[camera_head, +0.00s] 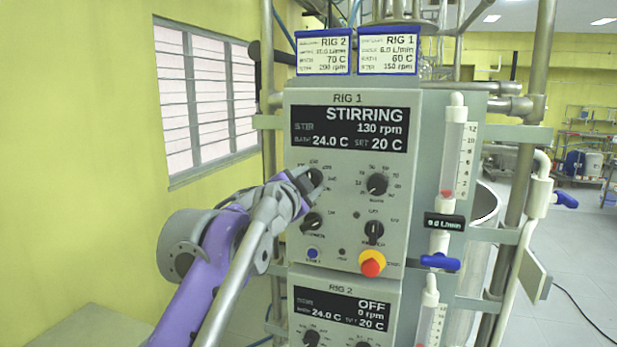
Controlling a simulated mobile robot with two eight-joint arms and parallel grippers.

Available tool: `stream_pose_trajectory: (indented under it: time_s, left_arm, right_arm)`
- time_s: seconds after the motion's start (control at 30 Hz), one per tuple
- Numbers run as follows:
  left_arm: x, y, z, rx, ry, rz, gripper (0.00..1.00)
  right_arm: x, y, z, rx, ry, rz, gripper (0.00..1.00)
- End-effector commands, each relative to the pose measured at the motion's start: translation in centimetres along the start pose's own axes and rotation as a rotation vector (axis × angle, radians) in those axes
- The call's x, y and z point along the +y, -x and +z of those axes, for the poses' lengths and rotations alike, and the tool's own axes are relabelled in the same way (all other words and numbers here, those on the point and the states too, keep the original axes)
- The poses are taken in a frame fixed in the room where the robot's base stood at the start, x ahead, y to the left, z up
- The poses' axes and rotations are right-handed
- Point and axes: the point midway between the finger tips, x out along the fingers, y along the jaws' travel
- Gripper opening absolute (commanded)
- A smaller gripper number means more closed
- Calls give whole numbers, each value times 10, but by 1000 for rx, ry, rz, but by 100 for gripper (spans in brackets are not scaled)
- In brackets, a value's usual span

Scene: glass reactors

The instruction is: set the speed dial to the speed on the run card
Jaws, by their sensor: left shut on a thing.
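The RIG 1 control panel (348,225) is in front of me. Its display (350,130) reads STIRRING, 130 rpm, bath 24.0 C, set 20 C. The speed dial (315,177) is the upper left black knob. My left gripper (308,181) is shut on it from the left and partly hides it and its scale. The RIG 1 run card (388,51) hangs above the panel at right; its small print seems to read 6.0 L/min, 60 C, 150 rpm. The RIG 2 card (323,53) beside it seems to show 70 C and 200 rpm. My right gripper is not in view.
Another knob (377,184) sits right of the speed dial, with two lower knobs below. A red-and-yellow stop button (372,263) is at the panel's lower right. The RIG 2 panel (343,308) below reads OFF, 0 rpm. A flow meter (454,150) stands at right.

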Motion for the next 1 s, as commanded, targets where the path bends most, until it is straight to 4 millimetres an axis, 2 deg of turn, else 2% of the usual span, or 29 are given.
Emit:
stream_pose_trajectory:
  time_s: [0.3,0.73,0.77,0.9,1.0]
  left_arm:
    - [0,0,-2,-1,-87,0,0]
    - [0,0,-1,-1,-95,1,0]
    - [0,0,-1,-1,-95,1,54]
    - [0,0,-1,-2,-94,1,79]
    - [0,0,-1,-2,-94,1,80]
  right_arm:
    - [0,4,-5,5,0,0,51]
    - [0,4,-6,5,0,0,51]
    - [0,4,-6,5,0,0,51]
    - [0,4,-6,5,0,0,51]
    - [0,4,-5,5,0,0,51]
